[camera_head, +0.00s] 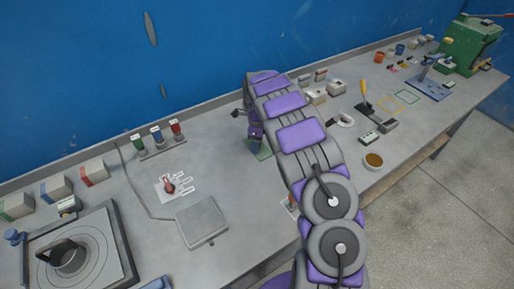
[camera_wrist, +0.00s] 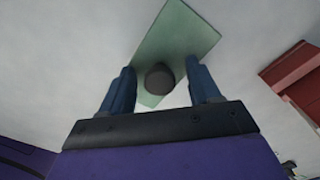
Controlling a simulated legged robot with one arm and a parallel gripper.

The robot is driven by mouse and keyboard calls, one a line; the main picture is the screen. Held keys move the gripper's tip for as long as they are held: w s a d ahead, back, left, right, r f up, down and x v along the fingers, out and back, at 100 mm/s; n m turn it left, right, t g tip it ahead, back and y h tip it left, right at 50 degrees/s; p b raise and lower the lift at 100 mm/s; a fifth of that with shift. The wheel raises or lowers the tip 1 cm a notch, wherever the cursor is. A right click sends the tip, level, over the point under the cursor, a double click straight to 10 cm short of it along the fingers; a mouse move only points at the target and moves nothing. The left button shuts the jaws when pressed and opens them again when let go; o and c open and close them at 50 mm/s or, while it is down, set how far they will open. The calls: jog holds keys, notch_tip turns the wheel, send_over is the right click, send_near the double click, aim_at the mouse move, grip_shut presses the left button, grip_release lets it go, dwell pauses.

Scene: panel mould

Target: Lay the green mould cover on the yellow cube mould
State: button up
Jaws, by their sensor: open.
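The green mould cover (camera_wrist: 177,40) is a flat pale green plate with a dark round knob (camera_wrist: 160,77) on top. In the wrist view it lies on the grey bench, turned at an angle. My gripper (camera_wrist: 162,85) is open, with one blue finger on each side of the knob and a gap showing on both sides. In the head view my arm hides much of the cover (camera_head: 264,153); a green edge shows below the gripper (camera_head: 256,143).
Left of my arm are a flat grey plate (camera_head: 202,222), a red-handled item (camera_head: 170,186) and a rack of small bottles (camera_head: 160,142). A reddish block (camera_wrist: 292,72) is right of the gripper in the wrist view.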

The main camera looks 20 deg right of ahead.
grip_shut()
dwell(0.5)
jog(key=shift+r, duration=0.15)
